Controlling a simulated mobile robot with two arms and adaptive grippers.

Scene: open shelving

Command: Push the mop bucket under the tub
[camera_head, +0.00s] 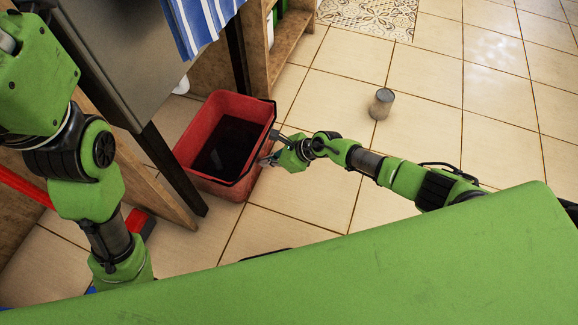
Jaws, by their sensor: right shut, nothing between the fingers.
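The mop bucket (184,150) is a red rectangular tub with a dark inside and a dark rim edge. It stands upright on the tiled floor beside a dark table leg. The grey metal tub (120,50) is at the upper left, raised on dark legs, with a blue-striped towel over its edge. The bucket is partly beside and below its right side. My right gripper (272,158) is shut and empty at the bucket's right side; whether it touches the wall I cannot tell. My left arm comes down at the left, and its gripper is not in view.
A small grey can (381,103) stands on the floor to the right. A wooden shelf (287,40) stands behind the bucket. A dark leg (172,170) and a wooden panel stand left of the bucket. The tiles at right are otherwise clear.

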